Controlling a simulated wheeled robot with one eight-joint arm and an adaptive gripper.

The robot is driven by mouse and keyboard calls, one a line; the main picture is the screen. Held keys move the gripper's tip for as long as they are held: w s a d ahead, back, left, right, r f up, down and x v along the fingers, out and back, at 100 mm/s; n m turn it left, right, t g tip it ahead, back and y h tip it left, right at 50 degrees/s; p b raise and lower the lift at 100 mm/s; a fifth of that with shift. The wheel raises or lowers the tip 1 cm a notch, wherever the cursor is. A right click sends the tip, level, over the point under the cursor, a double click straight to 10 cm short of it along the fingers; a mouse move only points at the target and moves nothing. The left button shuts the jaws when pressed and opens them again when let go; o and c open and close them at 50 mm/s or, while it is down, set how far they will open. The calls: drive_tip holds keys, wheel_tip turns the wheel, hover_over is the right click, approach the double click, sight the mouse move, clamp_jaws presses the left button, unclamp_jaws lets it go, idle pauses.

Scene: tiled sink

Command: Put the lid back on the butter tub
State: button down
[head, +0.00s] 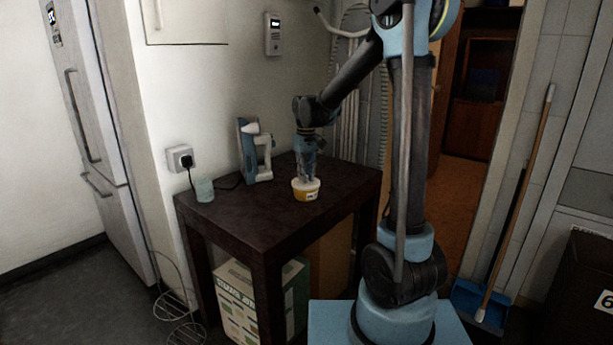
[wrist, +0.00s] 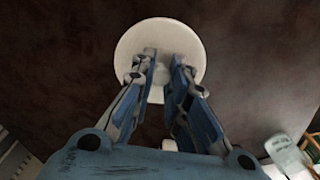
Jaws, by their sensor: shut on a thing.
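The butter tub (head: 305,194) is a small yellow-orange tub with dark print, standing upright on the dark table near its front right part. The white round lid (wrist: 160,32) fills the upper middle of the wrist view and hides the tub there. My gripper (wrist: 164,57) points down and is shut on the lid, its two fingers around the middle of the lid's top. In the head view my gripper (head: 309,180) is right above the tub, with the white lid at the tub's rim. I cannot tell whether the lid rests on the rim or is slightly above it.
The dark table (head: 255,215) is clear in front of the tub. A pale blue-green cup (head: 204,190) stands at its left edge, and a blue and white appliance (head: 255,150) at the back by the wall. A printed box (head: 240,300) sits under the table.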

drive_tip(key=c, duration=1.5)
unclamp_jaws()
drive_tip(key=o, duration=0.5)
drive_tip(key=shift+r, duration=3.5)
